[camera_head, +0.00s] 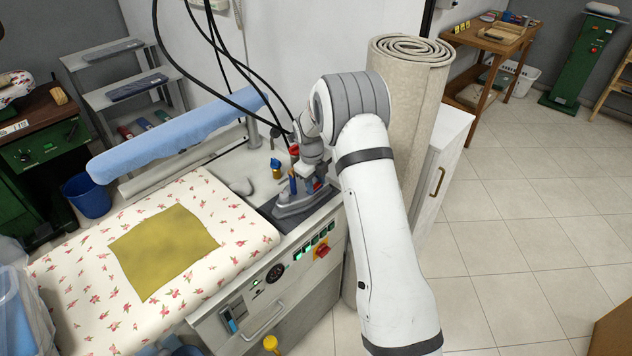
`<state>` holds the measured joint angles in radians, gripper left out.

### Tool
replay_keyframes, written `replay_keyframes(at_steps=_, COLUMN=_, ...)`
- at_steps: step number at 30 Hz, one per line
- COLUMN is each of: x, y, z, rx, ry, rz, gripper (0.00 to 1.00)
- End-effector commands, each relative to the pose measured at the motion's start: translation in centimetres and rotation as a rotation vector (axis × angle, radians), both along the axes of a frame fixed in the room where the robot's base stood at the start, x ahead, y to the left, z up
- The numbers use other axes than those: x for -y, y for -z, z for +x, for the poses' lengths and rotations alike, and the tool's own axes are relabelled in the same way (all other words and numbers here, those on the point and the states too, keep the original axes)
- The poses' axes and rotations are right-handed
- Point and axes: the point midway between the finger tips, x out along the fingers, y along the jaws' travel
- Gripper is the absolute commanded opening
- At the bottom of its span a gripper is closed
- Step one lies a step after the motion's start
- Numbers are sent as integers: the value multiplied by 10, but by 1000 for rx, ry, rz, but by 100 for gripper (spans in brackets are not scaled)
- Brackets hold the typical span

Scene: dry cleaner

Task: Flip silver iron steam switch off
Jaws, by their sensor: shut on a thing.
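The silver iron (291,207) stands on a dark rest pad (268,208) at the right end of the ironing station, beside the flowered board. My gripper (303,183) reaches down onto the top of the iron from behind and to the right. It is shut on a part of the iron. The wrist and fingers cover much of the iron's top, and which part is between the fingers is too small to tell. The steam switch and its position cannot be made out.
A yellow cloth (163,247) lies on the flowered board (82,279). A blue padded sleeve arm (178,137) spans behind it. Black hoses hang down near my wrist. A rolled beige carpet (405,110) stands close to my arm. Tiled floor (530,240) is open at right.

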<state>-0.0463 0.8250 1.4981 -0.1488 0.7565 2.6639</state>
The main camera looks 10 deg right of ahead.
Motion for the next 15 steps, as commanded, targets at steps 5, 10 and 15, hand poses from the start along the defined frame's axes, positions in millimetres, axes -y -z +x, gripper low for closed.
replay_keyframes(at_steps=5, x=0, y=0, z=0, rx=0, ry=0, rz=0, gripper=16)
replay_keyframes(at_steps=10, x=2, y=-1, z=1, rx=-17, ry=4, rz=19, gripper=14)
replay_keyframes(at_steps=15, x=5, y=0, z=2, rx=-64, ry=5, rz=84, gripper=13)
